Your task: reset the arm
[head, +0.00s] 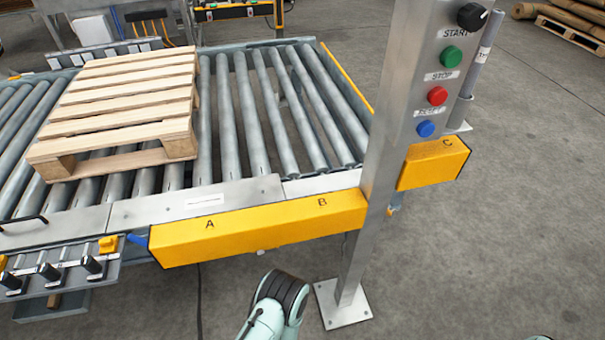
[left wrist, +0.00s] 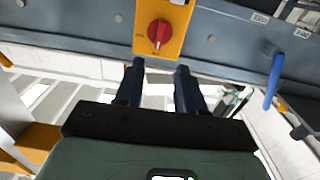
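My left gripper (left wrist: 159,75) shows in the left wrist view, its two dark fingers apart with nothing between them. Beyond the fingertips is a red rotary knob (left wrist: 159,31) on a yellow plate (left wrist: 172,10); the fingers appear apart from it. In the head view only a pale green and black piece of my arm shows at the bottom middle; the gripper itself is out of that picture. My right gripper is in neither view.
A metal post (head: 385,150) carries a black knob (head: 472,16) and green (head: 451,56), red (head: 437,96) and blue (head: 425,129) buttons. A wooden pallet (head: 125,98) lies on the roller conveyor (head: 285,110). A blue handle (left wrist: 273,80) hangs right.

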